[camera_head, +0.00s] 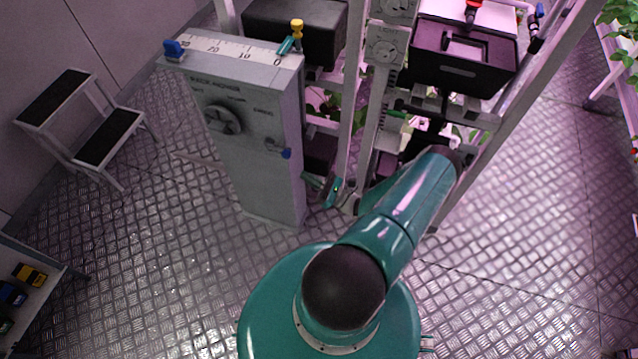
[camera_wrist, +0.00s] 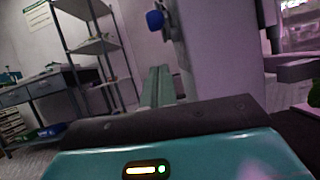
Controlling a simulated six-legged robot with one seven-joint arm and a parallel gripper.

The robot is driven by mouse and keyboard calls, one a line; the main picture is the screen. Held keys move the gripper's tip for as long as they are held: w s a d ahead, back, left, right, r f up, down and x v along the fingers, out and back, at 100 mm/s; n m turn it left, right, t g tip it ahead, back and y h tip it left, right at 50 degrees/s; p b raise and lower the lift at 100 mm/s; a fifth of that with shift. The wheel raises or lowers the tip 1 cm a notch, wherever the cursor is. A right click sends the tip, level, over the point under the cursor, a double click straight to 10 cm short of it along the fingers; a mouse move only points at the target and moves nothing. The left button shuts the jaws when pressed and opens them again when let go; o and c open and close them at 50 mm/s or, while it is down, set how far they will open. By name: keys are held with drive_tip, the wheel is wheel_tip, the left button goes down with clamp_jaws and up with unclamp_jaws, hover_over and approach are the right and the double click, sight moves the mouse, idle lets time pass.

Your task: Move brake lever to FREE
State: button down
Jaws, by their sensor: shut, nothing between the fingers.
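A grey cabinet (camera_head: 246,130) with a round dial on its front stands left of the rack. A blue knob (camera_head: 285,153) sticks out near the right edge of that front and looks like the brake lever's end; its label is too small to read. A blue knob (camera_wrist: 155,20) also shows in the wrist view, up and slightly left of my finger line, beside the pale cabinet side. My gripper (camera_head: 313,181) is low by the cabinet's right edge, below and right of the knob. Its teal fingers (camera_wrist: 158,88) are together and empty, apart from the knob.
A scale with a blue knob (camera_head: 173,48) and a yellow knob (camera_head: 297,28) tops the cabinet. Rack posts (camera_head: 375,110) and dark bins (camera_head: 460,60) stand close on the right. A step stool (camera_head: 90,125) stands left. The floor before the cabinet is clear.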

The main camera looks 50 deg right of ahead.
drive_tip(key=w+a+r, duration=0.1)
drive_tip(key=w+r, duration=0.3)
drive_tip(key=r, duration=0.1)
drive_tip(key=shift+r, duration=0.1)
